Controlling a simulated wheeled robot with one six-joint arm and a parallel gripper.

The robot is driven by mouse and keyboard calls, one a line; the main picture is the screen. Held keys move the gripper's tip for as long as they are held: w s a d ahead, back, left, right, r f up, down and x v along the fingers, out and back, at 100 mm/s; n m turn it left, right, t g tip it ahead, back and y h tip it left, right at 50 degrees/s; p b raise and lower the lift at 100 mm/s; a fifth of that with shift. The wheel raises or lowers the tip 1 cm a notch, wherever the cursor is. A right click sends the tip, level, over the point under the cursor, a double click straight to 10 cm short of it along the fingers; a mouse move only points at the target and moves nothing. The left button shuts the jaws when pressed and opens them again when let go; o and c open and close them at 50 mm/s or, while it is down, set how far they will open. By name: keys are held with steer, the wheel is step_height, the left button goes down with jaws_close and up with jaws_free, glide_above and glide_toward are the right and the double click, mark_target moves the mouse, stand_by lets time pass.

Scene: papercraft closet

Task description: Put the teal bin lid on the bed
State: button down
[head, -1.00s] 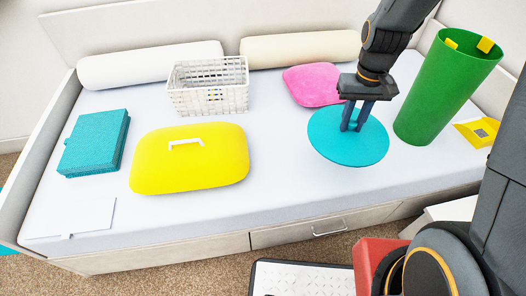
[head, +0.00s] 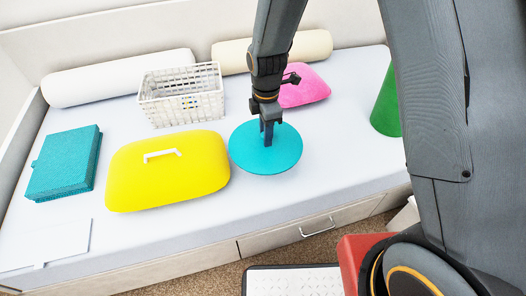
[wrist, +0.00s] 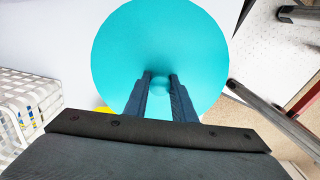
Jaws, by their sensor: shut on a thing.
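The teal bin lid (head: 258,163) is a flat round disc over the bed (head: 330,160), just right of the yellow lid-like piece. My gripper (head: 268,140) points down at its middle. In the wrist view the teal lid (wrist: 160,35) lies flat beneath my gripper (wrist: 161,78), whose fingers are closed on a small round knob at its centre. Part of the knob is hidden by the fingers. I cannot tell whether the lid touches the mattress or hangs slightly above it.
A yellow rounded piece with a white handle (head: 170,180), a white basket (head: 180,105), a teal box (head: 62,165), a pink cushion (head: 305,88) and bolsters lie on the bed. Bare mattress shows right of the lid.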

step_height(320, 180, down, 8)
steer(key=shift+f+b, duration=0.25)
steer(key=shift+b, duration=0.05)
steer(key=shift+f, duration=0.1)
steer(key=c, duration=1.5)
jaws_free()
step_height(320, 180, up, 12)
steer(key=shift+d+r+p, duration=0.1)
steer(key=shift+r+p, duration=0.1)
steer(key=shift+p, duration=0.25)
steer(key=s+d+r+m, duration=0.5)
steer(key=s+m, duration=0.1)
steer(key=m, duration=0.1)
steer(key=s+d+r+m, duration=0.5)
steer(key=s+d+m, duration=0.1)
steer(key=m, duration=0.1)
steer(key=s+d+r+m, duration=0.5)
steer(key=s+r+m, duration=0.1)
steer(key=m, duration=0.1)
steer(key=shift+s+d, duration=0.25)
steer(key=shift+d, duration=0.15)
steer(key=shift+r, duration=0.15)
